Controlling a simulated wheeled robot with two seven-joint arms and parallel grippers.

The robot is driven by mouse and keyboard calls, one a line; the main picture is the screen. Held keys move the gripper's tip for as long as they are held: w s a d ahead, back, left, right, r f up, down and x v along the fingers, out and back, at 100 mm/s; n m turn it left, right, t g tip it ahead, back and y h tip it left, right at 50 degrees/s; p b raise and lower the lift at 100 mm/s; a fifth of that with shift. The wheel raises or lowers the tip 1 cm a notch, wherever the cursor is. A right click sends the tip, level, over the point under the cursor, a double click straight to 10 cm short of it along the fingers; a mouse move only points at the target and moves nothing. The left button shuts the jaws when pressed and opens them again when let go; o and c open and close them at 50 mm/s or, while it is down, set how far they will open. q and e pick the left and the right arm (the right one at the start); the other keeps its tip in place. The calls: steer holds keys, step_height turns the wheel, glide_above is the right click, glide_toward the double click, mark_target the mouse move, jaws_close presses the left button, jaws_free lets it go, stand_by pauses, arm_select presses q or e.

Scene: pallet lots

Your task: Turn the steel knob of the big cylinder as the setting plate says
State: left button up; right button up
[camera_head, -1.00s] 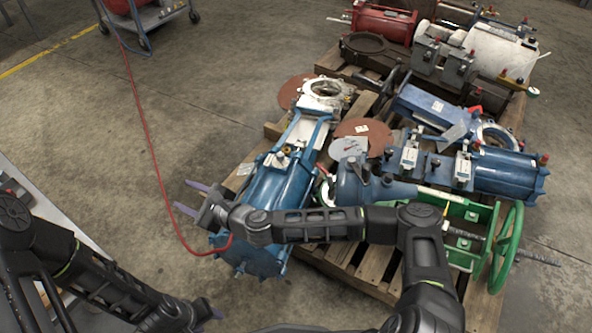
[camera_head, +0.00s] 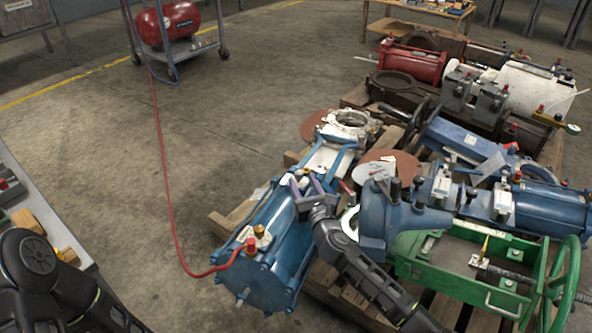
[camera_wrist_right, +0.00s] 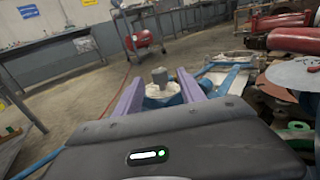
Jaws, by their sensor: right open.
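The big blue cylinder (camera_head: 272,262) lies along the left side of the pallet. A grey steel knob (camera_wrist_right: 160,75) stands on a pale and blue mount (camera_wrist_right: 161,93) in the right wrist view, lined up between my purple fingers. My right gripper (camera_head: 306,182) is open over the upper part of the cylinder, with a finger to each side of the knob. I cannot tell whether the fingers touch it. In the head view the gripper partly hides the knob. I cannot make out a readable setting plate. My left gripper is out of view.
A red hose (camera_head: 165,170) runs from the cylinder's near end to a red compressor (camera_head: 168,24). The green frame with its handwheel (camera_head: 566,270) and other blue valves (camera_head: 385,215) crowd the pallet's right side.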

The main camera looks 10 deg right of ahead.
mark_target(297, 172)
steer(key=w, duration=0.2)
steer(key=w+b, duration=0.1)
steer(key=w, duration=0.1)
steer(key=w+b, duration=0.1)
steer(key=w, duration=0.1)
steer(key=shift+w+a+f, duration=0.1)
steer(key=shift+w+a, duration=0.25)
steer(key=shift+w+b, duration=0.3)
steer(key=shift+w, duration=0.1)
steer(key=shift+c, duration=0.2)
jaws_close()
